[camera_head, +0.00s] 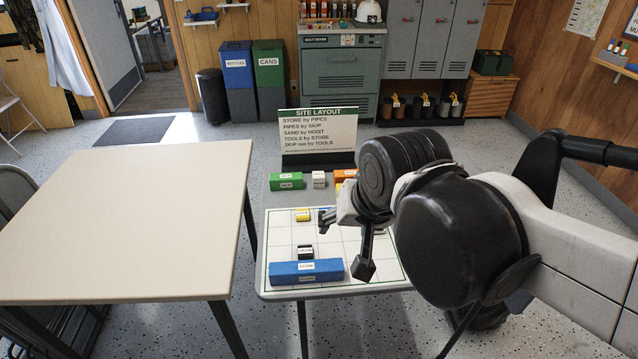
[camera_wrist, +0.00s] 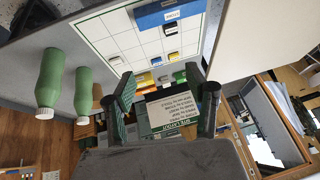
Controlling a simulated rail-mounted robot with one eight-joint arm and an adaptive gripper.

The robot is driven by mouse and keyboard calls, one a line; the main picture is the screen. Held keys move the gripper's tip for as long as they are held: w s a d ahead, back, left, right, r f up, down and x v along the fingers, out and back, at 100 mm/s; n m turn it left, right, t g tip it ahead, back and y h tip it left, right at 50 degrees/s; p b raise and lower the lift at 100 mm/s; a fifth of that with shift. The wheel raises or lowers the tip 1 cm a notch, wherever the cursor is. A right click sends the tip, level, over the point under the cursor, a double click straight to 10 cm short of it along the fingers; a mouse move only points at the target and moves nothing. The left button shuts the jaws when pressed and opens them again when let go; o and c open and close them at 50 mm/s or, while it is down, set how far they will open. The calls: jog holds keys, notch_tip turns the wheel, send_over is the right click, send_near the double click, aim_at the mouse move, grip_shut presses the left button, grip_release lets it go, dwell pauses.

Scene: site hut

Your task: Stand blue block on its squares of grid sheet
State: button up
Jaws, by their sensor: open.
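A long blue block (camera_head: 306,272) with a white label lies along the front row of the white grid sheet (camera_head: 279,238), at its left. It also shows at the top of the wrist view (camera_wrist: 185,10). My gripper (camera_head: 345,243) is open and empty above the sheet, behind and right of the blue block and apart from it. In the wrist view its two fingers (camera_wrist: 168,88) are spread wide with nothing held between them. A small black block (camera_head: 305,252) sits just behind the blue block, and a yellow block (camera_head: 302,215) farther back. My arm hides the sheet's right part.
Behind the sheet lie a green block (camera_head: 286,181), a white block (camera_head: 319,179) and an orange block (camera_head: 345,174), before a site layout sign (camera_head: 318,130). Two green bottles (camera_wrist: 50,85) show in the wrist view. An empty cream table (camera_head: 130,220) is at left.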

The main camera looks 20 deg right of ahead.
jog(key=n, duration=0.1)
jog(key=s+n, duration=0.1)
jog(key=s+n+t, duration=0.1)
jog(key=shift+d+r+n, duration=0.3)
jog(key=shift+d+r, duration=0.05)
